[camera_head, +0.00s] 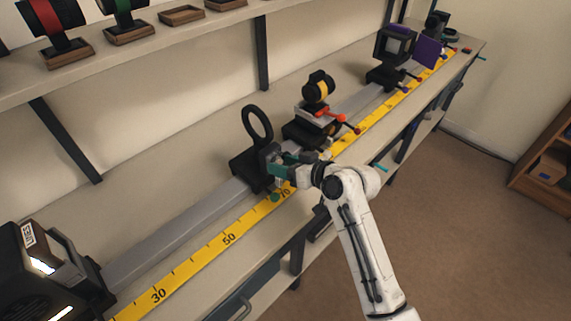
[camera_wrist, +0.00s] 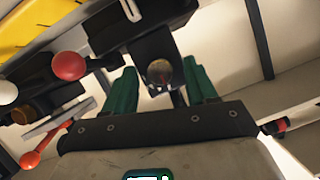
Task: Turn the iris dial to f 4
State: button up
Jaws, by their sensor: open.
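In the head view a black ring on a stem (camera_head: 257,123) stands on a dark carriage on the rail; it may be the iris, but no dial or f marks can be read. My gripper (camera_head: 274,163) is at the right side of this carriage, close to its upper part. In the wrist view the two green fingers of my gripper (camera_wrist: 161,82) are apart. A round grey-brown knob (camera_wrist: 159,71) on a dark block shows between the fingertips, and I cannot tell whether they touch it. Whether it is the dial is unclear.
A grey rail (camera_head: 180,231) runs along the bench beside a yellow scale (camera_head: 208,254). A carriage with a yellow-banded part (camera_head: 318,88) and red levers is just beyond my gripper. A red ball knob (camera_wrist: 69,66) is left of my fingers. A black lamp box (camera_head: 35,265) stands at near left.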

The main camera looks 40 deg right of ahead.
jog(key=shift+c, duration=0.5)
jog(key=c, duration=1)
jog(key=shift+o, duration=0.2)
jog(key=shift+d+f+m+t+y, duration=0.15)
jog(key=shift+m+t+y, duration=0.15)
jog(key=shift+m+y, duration=1.4)
jog(key=shift+m+h, duration=0.3)
jog(key=shift+m, duration=0.1)
jog(key=o, duration=1.1)
jog(key=shift+c, duration=0.2)
